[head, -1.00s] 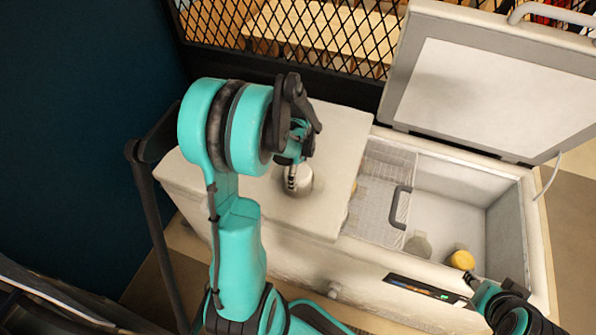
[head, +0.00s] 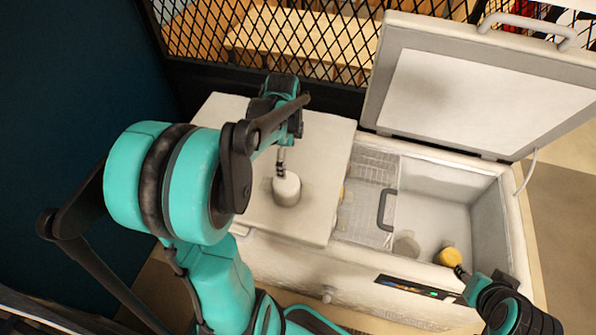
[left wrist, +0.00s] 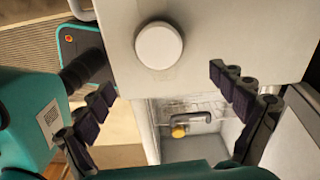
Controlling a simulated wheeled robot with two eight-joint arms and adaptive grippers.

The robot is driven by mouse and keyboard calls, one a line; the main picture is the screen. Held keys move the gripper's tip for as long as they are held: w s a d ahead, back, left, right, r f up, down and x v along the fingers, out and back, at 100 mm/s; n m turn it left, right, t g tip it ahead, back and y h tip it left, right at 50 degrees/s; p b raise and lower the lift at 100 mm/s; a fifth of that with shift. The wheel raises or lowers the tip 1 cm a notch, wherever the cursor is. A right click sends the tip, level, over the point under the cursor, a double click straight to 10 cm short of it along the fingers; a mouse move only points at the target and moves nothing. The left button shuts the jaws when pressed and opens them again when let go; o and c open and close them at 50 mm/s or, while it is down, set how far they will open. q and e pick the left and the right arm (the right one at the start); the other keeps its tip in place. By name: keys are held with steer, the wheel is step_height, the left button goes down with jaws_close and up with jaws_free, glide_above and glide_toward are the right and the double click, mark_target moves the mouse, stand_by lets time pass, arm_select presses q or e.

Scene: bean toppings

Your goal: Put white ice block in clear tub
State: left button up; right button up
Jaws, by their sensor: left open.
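A white round block (head: 286,191), which I take as the white ice block, stands on the closed left part of the chest freezer's top. It also shows in the left wrist view (left wrist: 159,45). My left gripper (head: 283,160) is above it in the head view; its fingers (left wrist: 162,82) are spread wide and empty in the left wrist view, with the block beyond them. A pale grey, see-through-looking round thing (head: 405,246) is inside the freezer; I cannot tell whether it is the clear tub. My right gripper (head: 464,274) is at the freezer's front right edge; its fingers are unclear.
The chest freezer (head: 519,240) has its right lid (head: 480,100) raised. Inside are a yellow round thing (head: 447,256), a wire basket (head: 368,200) and a dark handle (head: 386,210). A black mesh fence (head: 290,45) stands behind. Much of the freezer floor is clear.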

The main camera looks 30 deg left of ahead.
arm_select(q)
steer(key=s+d+r+n+t, duration=0.3)
steer(key=d+n, duration=0.3)
steer(key=d, duration=0.3)
steer(key=s+d+r+n+t, duration=0.3)
steer(key=s+d+n+t, duration=0.1)
steer(key=d+n, duration=0.3)
steer(key=shift+s+d, duration=0.3)
steer(key=shift+d, duration=0.55)
steer(key=shift+f, duration=0.15)
step_height(320, 180, down, 11)
steer(key=b, duration=1)
steer(key=shift+r+b, duration=0.2)
steer(key=shift+b, duration=0.2)
